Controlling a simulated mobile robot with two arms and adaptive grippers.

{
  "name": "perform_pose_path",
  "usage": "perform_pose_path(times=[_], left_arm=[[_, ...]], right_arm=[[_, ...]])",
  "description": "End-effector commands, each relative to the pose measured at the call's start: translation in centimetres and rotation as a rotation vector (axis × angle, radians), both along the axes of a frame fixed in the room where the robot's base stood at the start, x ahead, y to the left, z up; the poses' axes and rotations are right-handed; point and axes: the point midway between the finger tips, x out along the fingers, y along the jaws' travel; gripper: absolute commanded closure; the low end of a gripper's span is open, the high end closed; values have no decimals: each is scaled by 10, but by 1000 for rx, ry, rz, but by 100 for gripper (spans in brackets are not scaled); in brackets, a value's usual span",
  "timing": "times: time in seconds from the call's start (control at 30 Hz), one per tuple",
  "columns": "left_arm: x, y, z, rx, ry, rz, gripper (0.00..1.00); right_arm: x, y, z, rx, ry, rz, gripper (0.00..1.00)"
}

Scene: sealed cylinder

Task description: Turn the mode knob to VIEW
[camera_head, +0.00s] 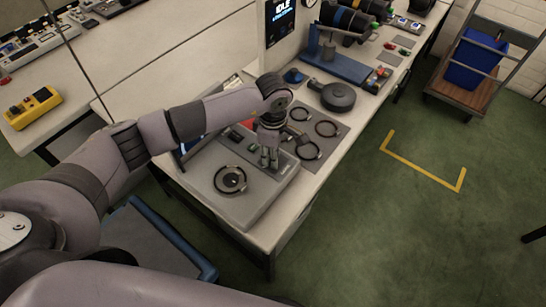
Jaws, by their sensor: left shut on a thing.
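A grey console (257,206) sits at the near end of the white bench, with a round black ring (230,180) on its top. My left gripper (269,163) reaches down, fingers pointing at the right part of the console top, to the right of the ring. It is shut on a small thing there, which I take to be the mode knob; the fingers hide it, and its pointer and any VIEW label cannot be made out. My right gripper is not in view.
Several black rings (327,128) lie on a grey mat right behind the console. A dark round pan-like part (338,96), a blue stand (340,66) and a screen (280,17) reading IDLE are further back. Green floor (400,210) is open to the right.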

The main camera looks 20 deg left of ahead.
Motion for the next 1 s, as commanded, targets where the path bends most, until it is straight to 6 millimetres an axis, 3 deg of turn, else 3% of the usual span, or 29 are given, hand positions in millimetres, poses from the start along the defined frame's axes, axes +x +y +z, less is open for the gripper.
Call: perform_pose_path(times=[0.4,1.0], left_arm=[[1,1,-3,2,-2,394,100],[0,0,-1,1,-2,923,100]], right_arm=[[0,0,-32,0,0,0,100],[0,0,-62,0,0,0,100]])
